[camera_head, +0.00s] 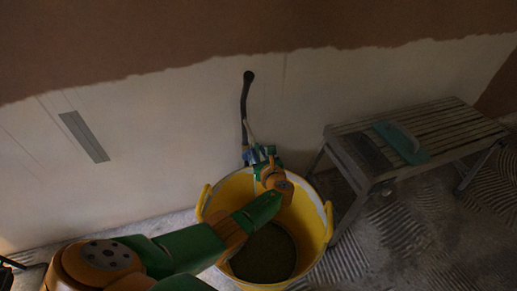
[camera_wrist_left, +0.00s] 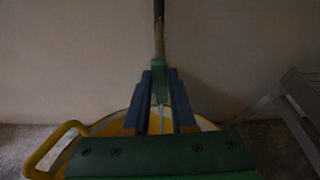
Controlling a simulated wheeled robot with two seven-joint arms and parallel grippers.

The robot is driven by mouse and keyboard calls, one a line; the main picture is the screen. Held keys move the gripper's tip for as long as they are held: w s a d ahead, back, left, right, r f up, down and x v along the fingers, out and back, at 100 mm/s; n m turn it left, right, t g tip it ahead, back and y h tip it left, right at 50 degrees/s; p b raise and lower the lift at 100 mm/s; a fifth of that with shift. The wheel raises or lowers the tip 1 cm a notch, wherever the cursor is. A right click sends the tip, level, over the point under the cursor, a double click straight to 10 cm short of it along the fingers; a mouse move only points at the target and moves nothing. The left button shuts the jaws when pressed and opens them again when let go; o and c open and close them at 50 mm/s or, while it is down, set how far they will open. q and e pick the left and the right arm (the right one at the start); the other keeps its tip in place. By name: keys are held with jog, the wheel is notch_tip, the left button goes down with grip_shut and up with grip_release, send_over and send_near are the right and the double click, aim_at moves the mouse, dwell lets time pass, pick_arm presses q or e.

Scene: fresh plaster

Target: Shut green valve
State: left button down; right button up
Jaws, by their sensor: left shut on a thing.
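The green valve (camera_wrist_left: 159,82) shows between my left fingertips in the left wrist view, at the lower end of a hose or pipe. My left gripper (camera_wrist_left: 160,88) has its blue fingers on both sides of it and is shut on it. In the head view my left arm reaches over the yellow bucket, and the left gripper (camera_head: 262,156) is above the bucket's far rim, near the wall. There the fingers hide most of the valve. My right gripper is not in view.
The yellow bucket (camera_head: 318,215) stands below, with dark material inside. A black hose (camera_head: 246,95) runs up the half-plastered wall. A slatted bench (camera_head: 432,120) at right carries a teal trowel (camera_head: 402,141) and a dark flat piece. A grey strip (camera_head: 84,136) is on the wall at left.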

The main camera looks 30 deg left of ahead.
pick_arm(q)
jog(key=n, duration=0.1)
jog(key=s+a+n+t+h+b, duration=0.1)
jog(key=n, duration=0.1)
jog(key=s+f+n+t, duration=0.1)
jog(key=n, duration=0.1)
jog(key=shift+s+a, duration=0.1)
jog(key=shift+a, duration=0.25)
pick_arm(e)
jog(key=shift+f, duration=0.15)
